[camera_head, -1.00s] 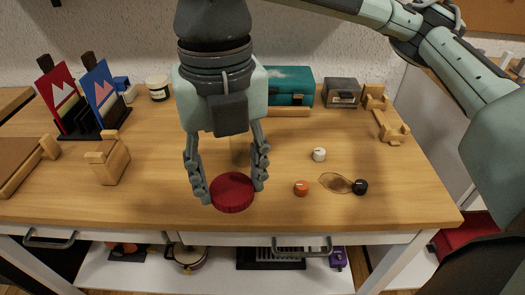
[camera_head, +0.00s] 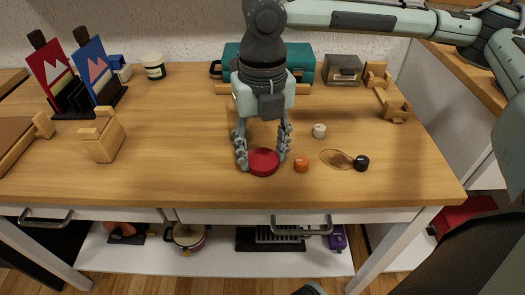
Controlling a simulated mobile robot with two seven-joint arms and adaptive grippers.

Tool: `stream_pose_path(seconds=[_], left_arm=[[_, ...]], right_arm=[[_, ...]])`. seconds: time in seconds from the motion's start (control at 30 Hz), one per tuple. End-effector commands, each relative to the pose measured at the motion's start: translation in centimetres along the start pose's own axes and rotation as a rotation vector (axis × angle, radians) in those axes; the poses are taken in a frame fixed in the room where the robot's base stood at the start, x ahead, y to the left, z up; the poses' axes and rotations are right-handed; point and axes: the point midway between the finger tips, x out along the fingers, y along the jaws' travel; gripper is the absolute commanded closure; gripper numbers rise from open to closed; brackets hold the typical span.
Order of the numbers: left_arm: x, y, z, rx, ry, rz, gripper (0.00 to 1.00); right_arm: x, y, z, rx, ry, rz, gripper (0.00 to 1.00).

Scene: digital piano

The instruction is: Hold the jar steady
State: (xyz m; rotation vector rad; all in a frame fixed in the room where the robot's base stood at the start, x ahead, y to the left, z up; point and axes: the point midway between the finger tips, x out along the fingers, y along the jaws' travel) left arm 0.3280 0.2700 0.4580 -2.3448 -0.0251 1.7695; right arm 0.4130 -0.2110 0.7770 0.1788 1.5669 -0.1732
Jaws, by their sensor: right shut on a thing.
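A red round piece (camera_head: 264,162), which looks like the lid or top of the jar, sits between the fingertips of my right gripper (camera_head: 263,158). The fingers point down, one on each side of it, and are shut on it. It is at or close above the wooden tabletop; I cannot tell whether it touches. Any jar body under the red top is hidden.
An orange cap (camera_head: 301,165) is close right of the red top. A white cap (camera_head: 319,130) and a see-through oval piece (camera_head: 335,158) with a black cap (camera_head: 361,163) lie farther right. A teal case (camera_head: 301,62) stands behind.

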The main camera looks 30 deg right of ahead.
Motion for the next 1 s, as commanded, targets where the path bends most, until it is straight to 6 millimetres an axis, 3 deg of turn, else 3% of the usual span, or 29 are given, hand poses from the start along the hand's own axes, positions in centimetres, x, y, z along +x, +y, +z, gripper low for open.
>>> stream_pose_path(seconds=[0.33, 0.37, 0.5, 0.87, 1.0], left_arm=[[-0.2, -0.1, -0.1, 0.0, 0.005, 0.0, 0.38], [0.1, 0.0, 0.0, 0.0, 0.002, 0.0, 0.38], [0.6, 0.0, 0.5, 0.001, -0.01, 0.0, 0.38], [0.5, 0.1, 0.3, 0.002, -0.007, 0.001, 0.38], [-0.2, 0.0, -0.1, 0.002, 0.003, 0.003, 0.38]], right_arm=[[0.2, 0.0, 0.0, 0.0, 0.002, 0.0, 0.85], [0.2, 0.0, 0.0, 0.0, 0.0, 0.001, 0.47], [0.2, 0.0, 0.0, 0.0, 0.0, 0.001, 0.29], [0.0, 0.0, 0.0, 0.0, -0.002, 0.001, 0.29], [-2.0, 0.1, 0.1, 0.001, -0.002, 0.002, 0.29]])
